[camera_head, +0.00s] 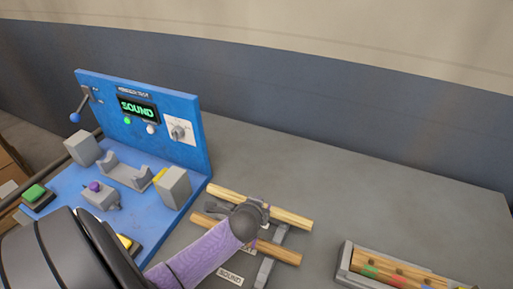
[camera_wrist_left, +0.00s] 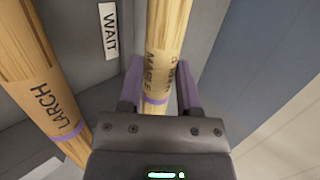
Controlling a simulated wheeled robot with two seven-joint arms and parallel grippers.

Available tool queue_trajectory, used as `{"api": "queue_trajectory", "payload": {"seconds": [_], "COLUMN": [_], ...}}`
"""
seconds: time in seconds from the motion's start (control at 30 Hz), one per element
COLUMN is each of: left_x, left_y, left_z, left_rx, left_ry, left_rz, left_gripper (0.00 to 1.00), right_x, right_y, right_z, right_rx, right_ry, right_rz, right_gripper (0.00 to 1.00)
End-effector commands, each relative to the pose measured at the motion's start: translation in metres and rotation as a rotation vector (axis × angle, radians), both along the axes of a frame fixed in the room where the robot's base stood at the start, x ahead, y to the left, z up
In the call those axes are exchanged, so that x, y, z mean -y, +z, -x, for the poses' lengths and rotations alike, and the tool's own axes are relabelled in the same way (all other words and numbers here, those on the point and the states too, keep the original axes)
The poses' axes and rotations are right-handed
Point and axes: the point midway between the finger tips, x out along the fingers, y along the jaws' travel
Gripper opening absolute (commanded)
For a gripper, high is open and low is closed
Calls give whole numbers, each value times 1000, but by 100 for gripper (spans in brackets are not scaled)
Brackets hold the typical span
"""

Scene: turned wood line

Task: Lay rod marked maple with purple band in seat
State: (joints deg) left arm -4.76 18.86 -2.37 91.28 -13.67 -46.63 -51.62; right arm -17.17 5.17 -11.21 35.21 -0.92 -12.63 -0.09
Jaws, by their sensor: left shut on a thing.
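The maple rod (camera_wrist_left: 165,45) is pale wood, with a brown label reading MAPLE and a purple band near my fingers in the left wrist view. My left gripper (camera_wrist_left: 157,92) is shut on it, one purple finger on each side. In the head view, my left gripper (camera_head: 256,210) is at the far rod (camera_head: 292,217) of two over a grey rack; I cannot tell whether the held rod touches the rack. The seat (camera_head: 128,172), a grey cradle with raised notched ends, is empty on the blue test stand. My right gripper is not in view.
A rod marked LARCH (camera_wrist_left: 45,95) lies beside the held rod. The blue stand's panel (camera_head: 150,120) has a screen reading SOUND, and grey blocks (camera_head: 174,187) flank the seat. A tray of several banded rods (camera_head: 385,270) is at lower right. The table behind is clear.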

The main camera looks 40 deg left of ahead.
Motion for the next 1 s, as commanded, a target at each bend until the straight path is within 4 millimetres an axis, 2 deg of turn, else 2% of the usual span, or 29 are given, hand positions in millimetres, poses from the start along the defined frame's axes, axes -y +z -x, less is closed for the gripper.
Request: {"api": "queue_trajectory", "payload": {"seconds": [0.03,0.1,0.37,0.4,0.57,0.83,1.0], "left_x": [0,0,0,0,0,0,7], "left_y": [-14,-26,-25,-26,-25,-24,-8], "left_z": [0,0,0,0,0,0,11], "left_rx": [-2,-2,0,-1,0,0,-1], "left_ry": [1,0,0,-1,-1,-1,-2], "left_rz": [0,1,0,0,-1,-1,-1], "left_gripper": [0,0,0,45,79,79,79], "right_x": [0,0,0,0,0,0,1], "right_y": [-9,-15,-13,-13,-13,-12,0], "right_z": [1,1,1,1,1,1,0], "right_rx": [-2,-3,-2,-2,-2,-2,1], "right_ry": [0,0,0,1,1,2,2], "right_rz": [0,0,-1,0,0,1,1], "right_gripper": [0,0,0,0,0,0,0]}}
